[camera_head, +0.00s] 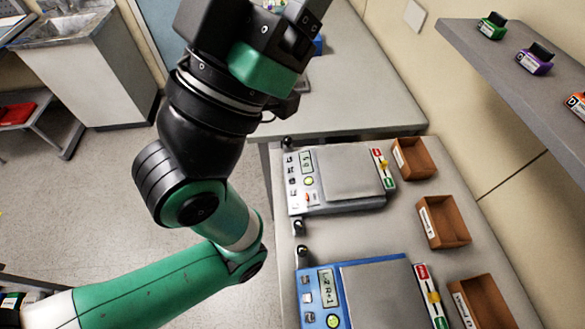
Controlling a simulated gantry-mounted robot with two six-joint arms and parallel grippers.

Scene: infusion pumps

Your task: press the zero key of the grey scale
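The grey scale (352,174) stands on the bench at the middle right, with a flat grey weighing plate. On its left side is a panel with a small lit display (306,162), a round yellow-green key (309,181), an orange mark below it and a column of small keys (292,181). The key labels are too small to read, so I cannot tell which is zero. My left gripper (303,14) is at the top edge, above and apart from the scale. Its fingertips are cut off or hard to make out. My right gripper is not in view.
A blue scale (380,295) stands in front of the grey one. Brown open boxes (443,222) line the right side. A red, yellow and green strip (383,168) edges the grey scale. A wall shelf (500,62) holds small coloured items.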

